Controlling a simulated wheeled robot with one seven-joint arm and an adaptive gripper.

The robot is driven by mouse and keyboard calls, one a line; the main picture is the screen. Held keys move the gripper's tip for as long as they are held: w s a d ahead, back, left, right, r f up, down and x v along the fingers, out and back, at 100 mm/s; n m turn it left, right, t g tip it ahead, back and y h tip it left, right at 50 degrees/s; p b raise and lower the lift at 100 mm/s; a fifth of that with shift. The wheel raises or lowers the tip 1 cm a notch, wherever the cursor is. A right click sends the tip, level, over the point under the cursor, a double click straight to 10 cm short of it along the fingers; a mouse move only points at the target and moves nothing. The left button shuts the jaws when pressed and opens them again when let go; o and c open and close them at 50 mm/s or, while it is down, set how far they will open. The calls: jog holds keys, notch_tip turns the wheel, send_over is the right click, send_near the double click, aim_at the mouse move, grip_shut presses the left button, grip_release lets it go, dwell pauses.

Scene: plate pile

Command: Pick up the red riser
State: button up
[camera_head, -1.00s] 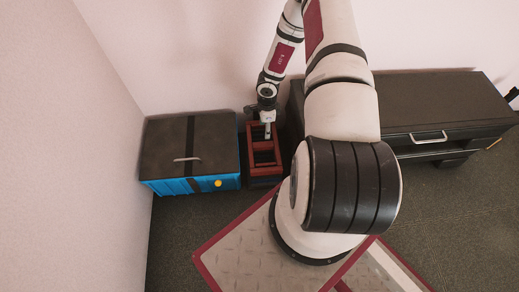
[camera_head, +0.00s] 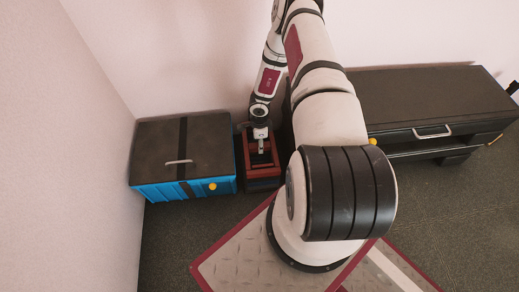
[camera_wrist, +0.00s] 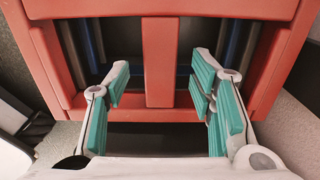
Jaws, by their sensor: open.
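The red riser (camera_head: 263,172) is a boxy red frame with dark openings. In the head view it stands on top of something dark in the gap between a blue chest and a dark cabinet. In the wrist view its red top frame (camera_wrist: 158,60) fills the upper part, with a centre bar running between two openings. My gripper (camera_wrist: 160,85) is open, with teal-padded fingers spread either side of the centre bar and nothing held between them. In the head view my gripper (camera_head: 261,147) is over the riser. I cannot tell whether the fingers touch it.
The dark cabinet (camera_head: 440,100) with a drawer handle is on the right, behind my arm. A pale wall is behind. Grey floor (camera_head: 175,235) is open in front.

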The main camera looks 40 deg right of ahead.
notch_tip(320, 180, down, 3)
jog(key=shift+r+b, duration=0.2)
jog(key=shift+b, duration=0.25)
grip_shut()
jog(key=shift+r, duration=0.1)
jog(key=shift+r, duration=0.1)
jog(key=shift+r+p, duration=1.1)
